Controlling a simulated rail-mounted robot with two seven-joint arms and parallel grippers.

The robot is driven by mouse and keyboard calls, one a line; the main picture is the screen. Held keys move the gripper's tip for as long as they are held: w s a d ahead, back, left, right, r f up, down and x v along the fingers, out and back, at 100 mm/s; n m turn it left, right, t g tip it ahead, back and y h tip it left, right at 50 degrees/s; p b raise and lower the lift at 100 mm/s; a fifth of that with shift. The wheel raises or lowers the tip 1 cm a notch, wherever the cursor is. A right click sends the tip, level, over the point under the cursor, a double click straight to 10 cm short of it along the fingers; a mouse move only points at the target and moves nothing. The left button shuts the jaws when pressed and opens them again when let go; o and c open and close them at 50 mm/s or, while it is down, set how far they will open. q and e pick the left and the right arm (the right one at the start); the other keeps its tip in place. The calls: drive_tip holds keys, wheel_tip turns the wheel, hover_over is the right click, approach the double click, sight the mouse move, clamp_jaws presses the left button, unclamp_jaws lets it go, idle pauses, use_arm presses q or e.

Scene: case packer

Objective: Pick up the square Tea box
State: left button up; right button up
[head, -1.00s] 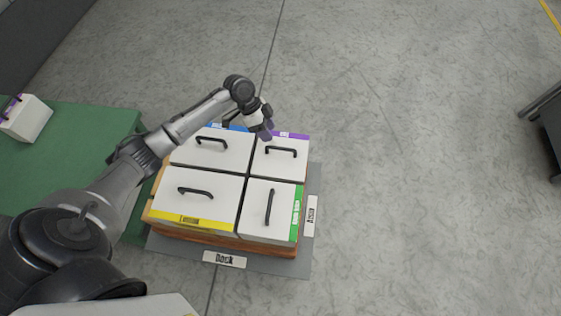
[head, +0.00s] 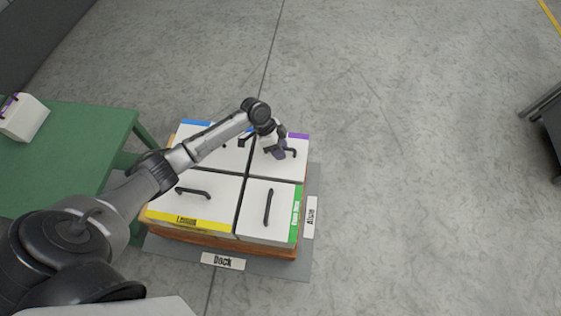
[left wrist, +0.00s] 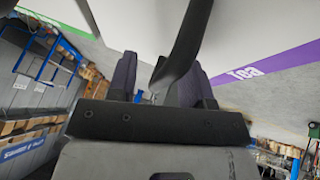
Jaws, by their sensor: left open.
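The Tea box (head: 279,171) is a white, squarish box with a purple edge strip, at the far right of the group on the pallet. In the left wrist view the two fingers (left wrist: 161,78) stand on either side of the handle. I cannot tell how deep the handle sits between them.
Beside it stand a yellow-edged box (head: 215,207), a green-edged box (head: 256,222) and a blue-edged box (head: 187,151), each with a black handle. A green table (head: 75,150) at left holds another purple-marked white box (head: 27,121).

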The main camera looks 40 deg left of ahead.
use_arm(q)
clamp_jaws()
idle(0.4)
idle(0.9)
drive_tip(key=shift+r, duration=0.1)
